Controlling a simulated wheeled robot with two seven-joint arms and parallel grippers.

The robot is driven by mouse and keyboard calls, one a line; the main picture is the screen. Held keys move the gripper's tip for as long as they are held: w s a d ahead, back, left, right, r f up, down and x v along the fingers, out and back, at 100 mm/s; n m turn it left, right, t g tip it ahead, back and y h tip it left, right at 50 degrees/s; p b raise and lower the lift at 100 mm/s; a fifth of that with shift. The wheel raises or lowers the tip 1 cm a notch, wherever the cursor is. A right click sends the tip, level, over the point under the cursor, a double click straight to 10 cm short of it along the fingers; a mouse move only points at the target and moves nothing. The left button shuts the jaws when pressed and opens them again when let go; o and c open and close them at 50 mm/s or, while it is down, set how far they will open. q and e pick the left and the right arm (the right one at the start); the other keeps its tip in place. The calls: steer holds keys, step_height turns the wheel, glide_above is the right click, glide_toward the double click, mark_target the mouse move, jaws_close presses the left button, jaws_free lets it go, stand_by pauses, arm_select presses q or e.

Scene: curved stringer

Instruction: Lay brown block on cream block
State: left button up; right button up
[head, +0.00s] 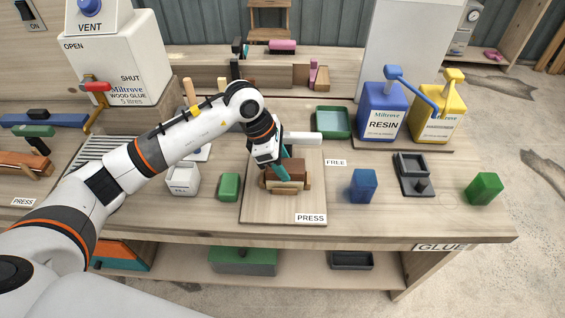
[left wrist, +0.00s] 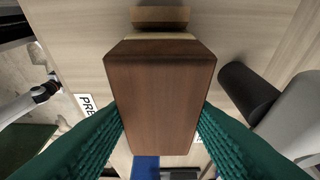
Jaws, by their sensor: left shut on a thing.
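The brown block (head: 296,168) is between the teal fingers of my left gripper (head: 283,167), over the board labelled PRESS. In the left wrist view the brown block (left wrist: 160,95) fills the middle, with a finger against each side. The cream block (head: 286,187) is directly under it, between wooden pieces of the press. In the left wrist view only a thin pale edge of the cream block (left wrist: 160,37) shows past the brown block's far end. I cannot tell whether the two blocks touch. My right gripper is not in view.
The press board (head: 262,207) has bare room at its front. A green block (head: 229,186) lies to its left, a blue block (head: 363,185) to its right. A white cylinder (head: 303,138) and a green tray (head: 333,122) are behind. A grey fixture (head: 414,174) stands further right.

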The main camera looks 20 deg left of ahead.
arm_select(q)
steer(key=shift+f+b, duration=0.4)
stand_by(0.7)
steer(key=o, duration=1.1)
steer(key=shift+c, duration=0.2)
steer(key=shift+o, duration=0.5)
steer(key=o, duration=0.5)
steer(key=shift+r+p, duration=2.1)
steer(key=shift+r, duration=2)
